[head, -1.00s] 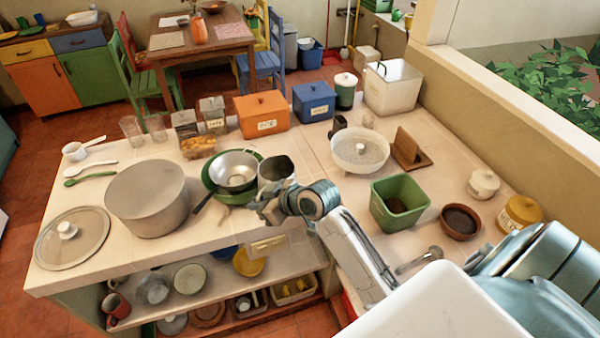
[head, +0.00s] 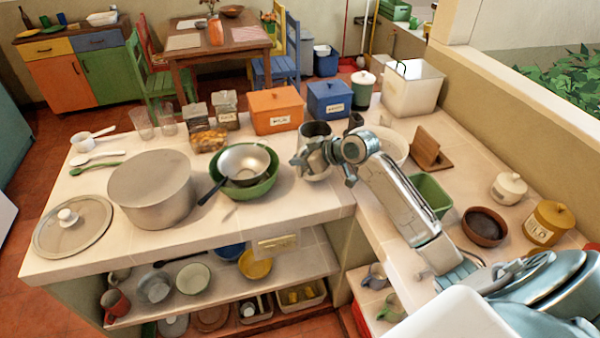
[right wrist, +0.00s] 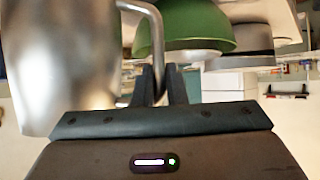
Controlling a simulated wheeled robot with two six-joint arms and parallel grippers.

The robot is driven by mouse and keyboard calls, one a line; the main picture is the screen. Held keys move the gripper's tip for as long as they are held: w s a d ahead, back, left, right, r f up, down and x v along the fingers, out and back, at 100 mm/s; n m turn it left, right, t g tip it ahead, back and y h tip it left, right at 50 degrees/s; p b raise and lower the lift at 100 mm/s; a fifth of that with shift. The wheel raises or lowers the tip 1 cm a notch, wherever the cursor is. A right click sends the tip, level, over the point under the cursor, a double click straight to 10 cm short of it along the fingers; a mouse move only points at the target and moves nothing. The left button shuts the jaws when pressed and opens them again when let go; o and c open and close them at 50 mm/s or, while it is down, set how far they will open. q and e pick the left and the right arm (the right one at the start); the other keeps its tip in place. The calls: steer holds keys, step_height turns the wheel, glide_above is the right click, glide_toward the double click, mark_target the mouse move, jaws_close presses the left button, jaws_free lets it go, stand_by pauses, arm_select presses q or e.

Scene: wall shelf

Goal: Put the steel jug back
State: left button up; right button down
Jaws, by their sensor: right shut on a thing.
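The steel jug (head: 316,131) is upright above the counter, between the green bowl and the white colander. It also shows large at the left of the right wrist view (right wrist: 65,60). My right gripper (head: 312,163) is shut on the jug's handle, which stands between the two fingers in the right wrist view (right wrist: 160,82). The gripper and wrist hide the jug's lower part in the head view, and I cannot tell how high its base is. My left gripper is not in view.
A steel pan sits in the green bowl (head: 263,187) left of the jug. A large pot (head: 151,190) and glass lid (head: 73,228) stand farther left. Orange (head: 276,108) and blue (head: 329,100) boxes stand behind. The white colander (head: 394,145) is right. A lower shelf (head: 225,290) holds dishes.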

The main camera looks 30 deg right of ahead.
mark_target(300, 168)
steer(key=shift+f+b, duration=1.5)
steer(key=shift+f, duration=0.2)
steer(key=shift+r, duration=0.1)
steer(key=c, duration=1.9)
jaws_free()
steer(key=shift+f, duration=0.2)
steer(key=o, duration=0.4)
steer(key=shift+s, duration=0.1)
steer(key=shift+r, duration=0.1)
